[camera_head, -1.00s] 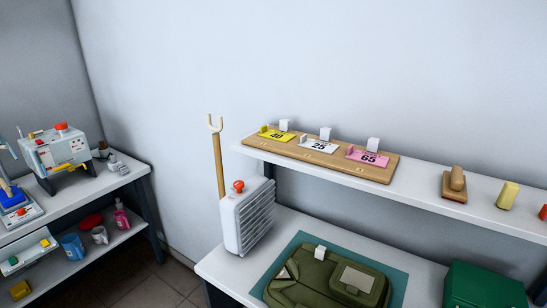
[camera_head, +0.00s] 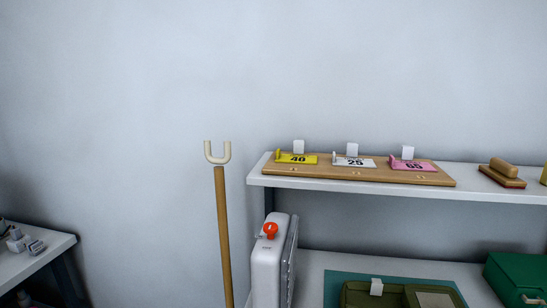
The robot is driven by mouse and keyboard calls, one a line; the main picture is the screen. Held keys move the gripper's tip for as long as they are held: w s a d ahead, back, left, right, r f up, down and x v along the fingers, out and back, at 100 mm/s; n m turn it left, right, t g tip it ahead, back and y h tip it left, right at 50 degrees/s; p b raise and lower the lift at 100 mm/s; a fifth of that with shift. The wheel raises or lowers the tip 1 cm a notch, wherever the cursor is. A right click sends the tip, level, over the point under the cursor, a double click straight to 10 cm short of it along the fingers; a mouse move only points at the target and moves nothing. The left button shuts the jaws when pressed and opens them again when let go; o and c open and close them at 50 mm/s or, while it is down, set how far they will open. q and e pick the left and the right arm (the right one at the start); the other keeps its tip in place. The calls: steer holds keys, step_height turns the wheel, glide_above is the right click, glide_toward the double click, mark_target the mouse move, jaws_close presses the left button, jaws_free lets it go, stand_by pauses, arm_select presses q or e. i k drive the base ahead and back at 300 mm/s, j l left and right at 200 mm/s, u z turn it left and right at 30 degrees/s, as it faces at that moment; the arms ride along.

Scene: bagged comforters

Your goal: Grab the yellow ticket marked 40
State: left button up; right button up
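The yellow ticket marked 40 (camera_head: 298,159) lies at the left end of a wooden board (camera_head: 320,173) on the upper white shelf. A white ticket marked 25 (camera_head: 354,162) lies in the middle of the board, and a pink ticket marked 65 (camera_head: 412,166) lies toward its right end. A small white block stands behind each ticket. Neither of my grippers shows in the head view.
A wooden pole with a pale forked top (camera_head: 217,152) stands left of the shelf. Below are a white heater-like unit with a red knob (camera_head: 268,265), an olive bag (camera_head: 388,296) and a green box (camera_head: 520,278). A wooden-handled block (camera_head: 502,172) sits farther right on the shelf.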

mark_target(297, 155)
steer(key=i+j+z, duration=0.2)
steer(key=j, duration=0.25)
steer(key=i+j+z, duration=0.2)
steer(key=j, duration=0.3)
steer(key=j+z, duration=0.2)
steer(key=j, duration=0.25)
steer(key=i+j+z, duration=0.2)
steer(key=j, duration=0.35)
steer(key=k+l, duration=0.05)
